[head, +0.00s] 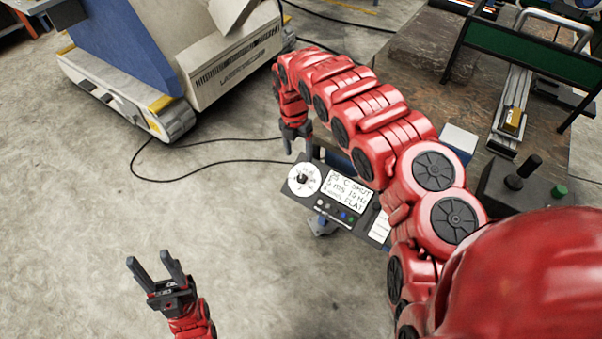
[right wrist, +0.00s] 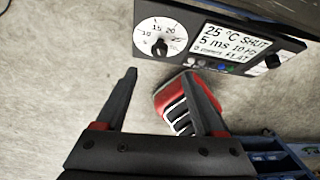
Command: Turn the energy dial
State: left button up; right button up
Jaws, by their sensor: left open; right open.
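A white round dial (head: 301,171) with a black knob sits at the left end of a dark control panel (head: 318,208). In the right wrist view the dial (right wrist: 148,34) shows numbers around its knob (right wrist: 160,47); no name label can be read. My right gripper (head: 297,148) is open and empty just beyond the dial in the head view. In the right wrist view its two fingertips (right wrist: 160,74) point toward the dial, with the knob ahead of the gap and apart from both. My left gripper (head: 149,257) is open and empty, well left of the panel.
A display (head: 349,191) and small buttons sit right of the dial. A second knob (right wrist: 272,62) shows farther right. A red-and-black object (right wrist: 180,100) lies partly behind the right finger. A cable (head: 205,160) crosses the floor. A large machine (head: 225,70) stands behind at left.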

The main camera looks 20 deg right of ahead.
aim_at(301, 176)
jog(key=f, duration=0.9)
jog(key=shift+s+d+f, duration=0.1)
jog(key=shift+s+f, duration=0.1)
jog(key=shift+s, duration=0.05)
jog(key=shift+d+f, duration=0.15)
jog(key=shift+f, duration=0.7)
jog(key=shift+c, duration=0.2)
jog(key=shift+r, duration=0.1)
grip_shut()
